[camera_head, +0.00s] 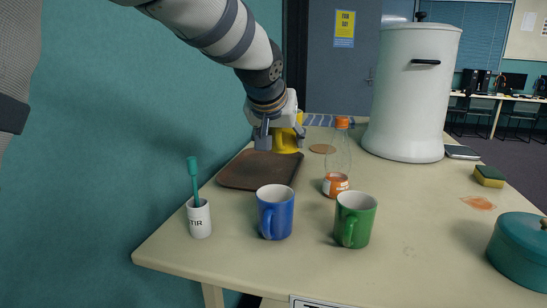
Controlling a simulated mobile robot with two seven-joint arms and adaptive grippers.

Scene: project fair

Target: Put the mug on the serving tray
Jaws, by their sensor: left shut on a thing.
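The brown serving tray (232,177) lies flat at the back left of the table, near the wall. My left gripper (279,135) comes in from the upper left and is shut on a yellow mug (287,143). The yellow mug is at the tray's far right edge, partly hidden by the fingers; I cannot tell whether it touches the tray. A blue mug (275,213) and a green mug (355,220) stand upright in front of the tray. My right gripper is not in view.
A white cup (199,219) with a teal stirrer stands at the front left. An orange-capped bottle (338,160) and a large white urn (410,95) stand behind. A coaster (322,148), a sponge (489,176) and a teal pot (520,250) are also on the table.

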